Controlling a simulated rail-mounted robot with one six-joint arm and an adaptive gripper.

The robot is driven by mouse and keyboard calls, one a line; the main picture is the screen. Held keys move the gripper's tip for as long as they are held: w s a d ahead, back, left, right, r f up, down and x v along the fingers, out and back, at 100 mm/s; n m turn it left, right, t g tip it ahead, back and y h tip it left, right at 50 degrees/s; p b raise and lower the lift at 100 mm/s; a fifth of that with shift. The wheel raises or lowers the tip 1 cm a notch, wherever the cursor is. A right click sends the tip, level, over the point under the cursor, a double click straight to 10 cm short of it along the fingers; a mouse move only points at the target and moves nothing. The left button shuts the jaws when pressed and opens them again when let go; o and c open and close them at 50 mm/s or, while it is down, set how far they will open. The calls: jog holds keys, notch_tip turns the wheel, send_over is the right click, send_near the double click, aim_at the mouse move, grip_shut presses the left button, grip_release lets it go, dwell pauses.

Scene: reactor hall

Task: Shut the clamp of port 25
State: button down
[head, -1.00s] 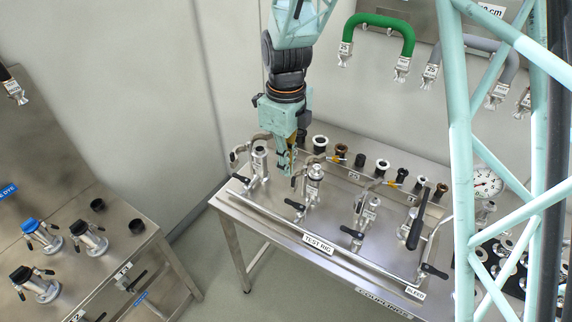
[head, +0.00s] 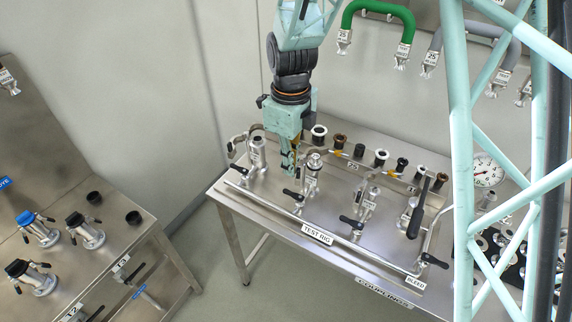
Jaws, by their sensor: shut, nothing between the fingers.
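The test rig table (head: 262,202) carries a row of upright metal ports with clamps and black-handled levers. My gripper (head: 289,170) is shut and empty, pointing down between the leftmost port (head: 257,152) and the second port (head: 314,165). Its fingertips are close to the left side of the second port; I cannot tell whether they touch it. A third port (head: 367,198) with a small white label stands to the right, and a fourth (head: 410,208) beyond it. The labels are too small to tell which is port 25, and the clamp's state is unclear.
Black, white and brown ring fittings (head: 340,141) line the table's back. A tall black lever (head: 419,207) rises at the right, near a pressure gauge (head: 486,170). A green hose (head: 379,8) hangs on the wall. A second steel bench (head: 135,243) stands left across a floor gap.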

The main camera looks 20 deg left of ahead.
jog(key=shift+s+d, duration=0.1)
jog(key=shift+d, duration=1)
jog(key=w+d, duration=0.3)
jog(key=d, duration=0.3)
jog(key=shift+d+b, duration=0.2)
jog(key=shift+b, duration=0.1)
jog(key=shift+a, duration=0.1)
jog(key=shift+s+a, duration=0.25)
jog(key=shift+s, duration=0.15)
jog(key=shift+r, duration=0.1)
dwell(0.3)
notch_tip(320, 180, up, 7)
jog(key=p, duration=0.3)
dwell(0.6)
